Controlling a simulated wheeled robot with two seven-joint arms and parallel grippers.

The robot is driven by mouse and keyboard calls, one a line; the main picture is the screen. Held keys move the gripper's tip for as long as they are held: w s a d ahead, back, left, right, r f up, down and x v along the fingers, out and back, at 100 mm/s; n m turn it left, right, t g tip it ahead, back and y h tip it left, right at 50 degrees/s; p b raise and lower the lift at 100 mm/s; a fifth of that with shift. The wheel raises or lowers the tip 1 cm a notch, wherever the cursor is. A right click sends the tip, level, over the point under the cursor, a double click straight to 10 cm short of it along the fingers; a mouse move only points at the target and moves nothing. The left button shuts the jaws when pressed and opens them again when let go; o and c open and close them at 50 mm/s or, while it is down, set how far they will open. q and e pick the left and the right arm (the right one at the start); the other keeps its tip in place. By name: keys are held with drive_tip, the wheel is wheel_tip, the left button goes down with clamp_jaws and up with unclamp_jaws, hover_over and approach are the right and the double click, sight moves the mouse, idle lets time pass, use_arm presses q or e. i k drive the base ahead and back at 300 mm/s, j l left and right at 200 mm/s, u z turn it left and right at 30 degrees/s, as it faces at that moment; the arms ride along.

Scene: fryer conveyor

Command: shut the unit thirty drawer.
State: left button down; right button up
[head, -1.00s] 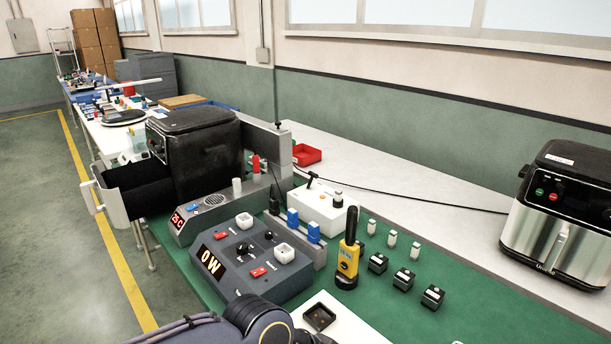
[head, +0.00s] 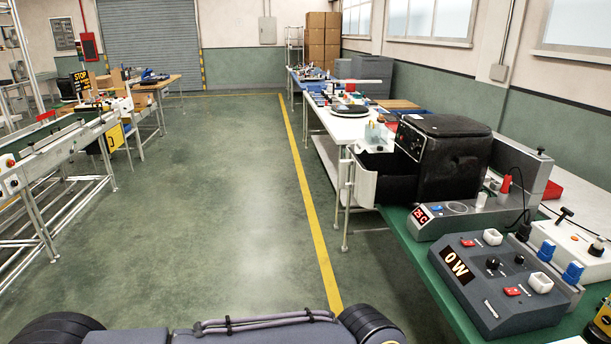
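A black fryer (head: 447,155) stands on the green-topped bench at the right. Its drawer (head: 366,186) is pulled out toward the left, over the aisle side of the bench. The drawer has a pale front panel with a handle and a dark inside. No unit number is readable on it. Neither of my grippers is in view. Only parts of my own arm show along the bottom edge, well apart from the drawer.
A grey display box (head: 505,290) reading "0 W" and a panel reading "25 C" (head: 460,215) sit in front of the fryer. A conveyor (head: 60,150) stands at the left. The green floor (head: 215,190) between is clear, with a yellow line (head: 306,190).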

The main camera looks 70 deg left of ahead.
sight(360, 171)
drive_tip(key=u, duration=2.05)
drive_tip(key=i+j, duration=0.1)
drive_tip(key=i, duration=0.6)
drive_tip(key=i+j, duration=0.1)
drive_tip(key=i, duration=0.55)
drive_tip(key=i+j, duration=0.1)
drive_tip(key=i, duration=0.6)
drive_tip(key=i+j, duration=0.1)
drive_tip(key=i, duration=0.55)
